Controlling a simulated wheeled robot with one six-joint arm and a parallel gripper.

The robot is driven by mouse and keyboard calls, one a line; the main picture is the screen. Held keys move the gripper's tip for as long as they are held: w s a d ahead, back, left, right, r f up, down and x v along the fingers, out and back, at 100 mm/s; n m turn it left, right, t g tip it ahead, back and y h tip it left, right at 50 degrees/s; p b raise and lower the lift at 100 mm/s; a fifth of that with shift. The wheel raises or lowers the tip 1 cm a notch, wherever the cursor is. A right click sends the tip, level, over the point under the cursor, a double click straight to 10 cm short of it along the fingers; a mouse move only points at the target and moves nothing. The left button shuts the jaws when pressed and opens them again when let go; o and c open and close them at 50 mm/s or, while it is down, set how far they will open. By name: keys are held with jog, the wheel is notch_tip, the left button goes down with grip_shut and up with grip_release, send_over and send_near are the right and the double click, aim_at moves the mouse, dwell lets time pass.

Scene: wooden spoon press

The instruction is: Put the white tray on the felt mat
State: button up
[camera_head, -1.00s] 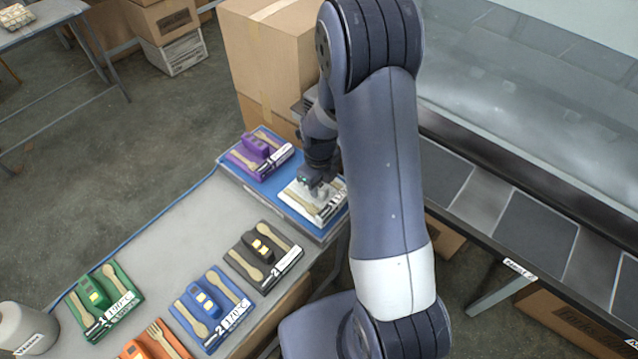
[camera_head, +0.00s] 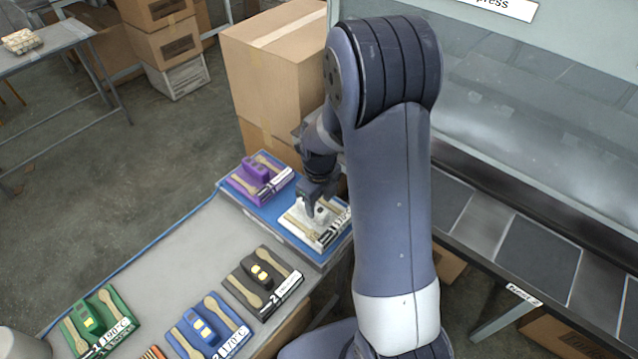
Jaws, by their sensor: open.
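The white tray (camera_head: 302,229) lies on the blue felt mat (camera_head: 262,212) at the far end of the grey table. It has wooden cutlery on it and a white block at its middle, with a label along its front edge. My gripper (camera_head: 313,208) is at the white block, over the tray, and is open. The gripper and my arm hide part of the tray's back right side, and I cannot tell whether the fingers touch the block. The purple tray (camera_head: 256,171) lies on the same mat to the left of the white tray, apart from it.
A black tray (camera_head: 264,287), a blue tray (camera_head: 212,330) and a green tray (camera_head: 84,331) stand on the grey table (camera_head: 160,265), nearer me. Cardboard boxes (camera_head: 272,70) rise close behind the mat. A press bench (camera_head: 520,255) is at the right.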

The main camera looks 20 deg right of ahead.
aim_at(319, 209)
notch_tip(319, 209, up, 8)
jog(key=shift+r+b, duration=0.25)
jog(key=shift+b, duration=0.05)
